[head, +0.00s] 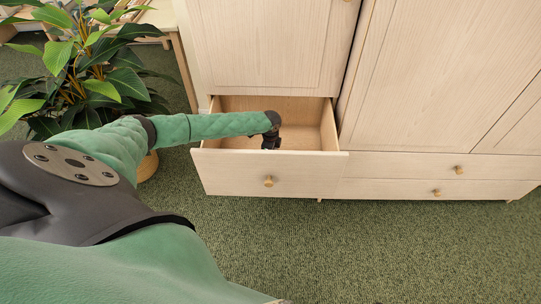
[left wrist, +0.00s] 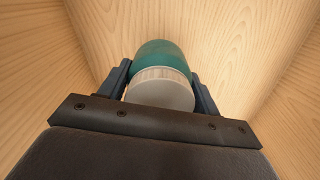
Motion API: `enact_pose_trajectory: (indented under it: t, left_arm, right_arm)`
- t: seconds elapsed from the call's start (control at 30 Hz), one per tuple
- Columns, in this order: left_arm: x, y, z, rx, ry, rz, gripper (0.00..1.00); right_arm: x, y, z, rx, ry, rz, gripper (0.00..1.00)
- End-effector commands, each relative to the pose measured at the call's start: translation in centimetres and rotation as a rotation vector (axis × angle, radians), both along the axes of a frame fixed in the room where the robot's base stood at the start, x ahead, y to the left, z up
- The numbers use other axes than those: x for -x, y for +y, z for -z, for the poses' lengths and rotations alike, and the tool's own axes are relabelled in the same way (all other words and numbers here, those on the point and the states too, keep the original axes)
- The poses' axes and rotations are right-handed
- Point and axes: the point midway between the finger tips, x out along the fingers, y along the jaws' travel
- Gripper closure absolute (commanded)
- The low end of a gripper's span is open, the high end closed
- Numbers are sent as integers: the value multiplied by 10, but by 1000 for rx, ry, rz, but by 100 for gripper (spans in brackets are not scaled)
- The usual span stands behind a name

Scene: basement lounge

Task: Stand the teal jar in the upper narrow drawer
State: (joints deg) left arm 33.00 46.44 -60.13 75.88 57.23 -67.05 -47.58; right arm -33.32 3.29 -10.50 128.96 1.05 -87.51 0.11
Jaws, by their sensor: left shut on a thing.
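The teal jar (left wrist: 158,52) has a pale wood-look band and a grey-white end that faces the left wrist camera. My left gripper (head: 271,143) is shut on the jar, with a finger on each side of it in the left wrist view (left wrist: 160,85). The gripper reaches down inside the open narrow drawer (head: 228,172). Light wood drawer surfaces surround the jar in the left wrist view. I cannot tell whether the jar touches the drawer floor. In the head view the jar is hidden behind the gripper. My right gripper is not in view.
A light wood cabinet (head: 270,45) rises behind the open drawer. Closed wide drawers (head: 400,165) sit to the right. A leafy plant (head: 85,70) stands at the left beside my arm. Green carpet (head: 400,250) in front is clear.

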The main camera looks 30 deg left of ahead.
Motion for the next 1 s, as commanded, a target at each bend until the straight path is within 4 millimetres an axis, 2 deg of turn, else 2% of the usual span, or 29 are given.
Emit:
enact_pose_trajectory:
  t: [0.2,0.33,0.83,0.87,0.97,1.0]
  left_arm:
    - [0,-2,25,1,2,0,61]
    - [0,-1,34,0,1,0,61]
    - [0,-1,38,0,1,0,61]
    - [0,-1,38,0,1,0,35]
    - [0,-1,38,0,1,0,16]
    - [0,-1,38,0,1,0,15]
  right_arm:
    - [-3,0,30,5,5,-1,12]
    - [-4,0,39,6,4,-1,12]
    - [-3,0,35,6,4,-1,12]
    - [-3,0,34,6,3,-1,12]
    - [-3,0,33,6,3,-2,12]
    - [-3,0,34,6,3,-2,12]
